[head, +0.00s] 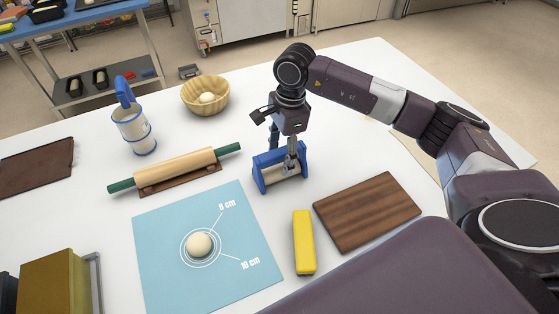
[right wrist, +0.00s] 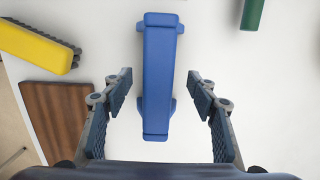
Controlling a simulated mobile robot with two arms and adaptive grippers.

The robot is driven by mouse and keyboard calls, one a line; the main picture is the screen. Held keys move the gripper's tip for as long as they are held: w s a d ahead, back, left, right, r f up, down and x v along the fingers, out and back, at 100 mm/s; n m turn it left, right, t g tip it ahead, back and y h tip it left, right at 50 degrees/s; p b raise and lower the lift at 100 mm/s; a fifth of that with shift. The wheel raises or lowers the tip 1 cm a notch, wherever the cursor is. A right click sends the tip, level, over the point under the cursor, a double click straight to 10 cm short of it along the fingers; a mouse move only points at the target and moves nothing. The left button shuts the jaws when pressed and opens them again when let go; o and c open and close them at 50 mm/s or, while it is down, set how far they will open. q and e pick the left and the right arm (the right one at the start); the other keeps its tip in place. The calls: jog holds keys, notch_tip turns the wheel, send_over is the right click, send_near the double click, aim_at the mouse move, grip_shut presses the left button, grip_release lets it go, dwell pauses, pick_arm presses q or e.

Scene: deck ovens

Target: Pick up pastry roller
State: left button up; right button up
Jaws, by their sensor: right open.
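The pastry roller, which I take to be the blue-framed piece with a pale roller (head: 265,172), stands on the white table right of the blue mat. In the right wrist view its blue top bar (right wrist: 159,70) runs up the middle of the picture. My right gripper (head: 291,150) is directly above it, pointing down, and partly hides it in the head view. In the right wrist view the gripper (right wrist: 160,97) is open, with one finger on each side of the bar and visible gaps between. My left gripper is out of view.
A green-handled rolling pin (head: 175,167) lies left of the roller. A yellow brush (head: 304,242) and a brown board (head: 368,211) lie close in front. The blue mat (head: 160,235) bears a dough ball (head: 199,245). A bowl (head: 205,95) and sifter (head: 133,128) stand farther back.

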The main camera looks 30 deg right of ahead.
aim_at(277, 167)
jog(key=f+p, duration=0.1)
jog(key=f, duration=0.1)
jog(key=a+f+p, duration=0.1)
jog(key=f, duration=0.1)
jog(key=shift+s, duration=0.15)
jog(key=shift+f, duration=0.4)
jog(key=shift+c, duration=0.4)
jog(key=shift+r, duration=0.1)
jog(key=c, duration=1.3)
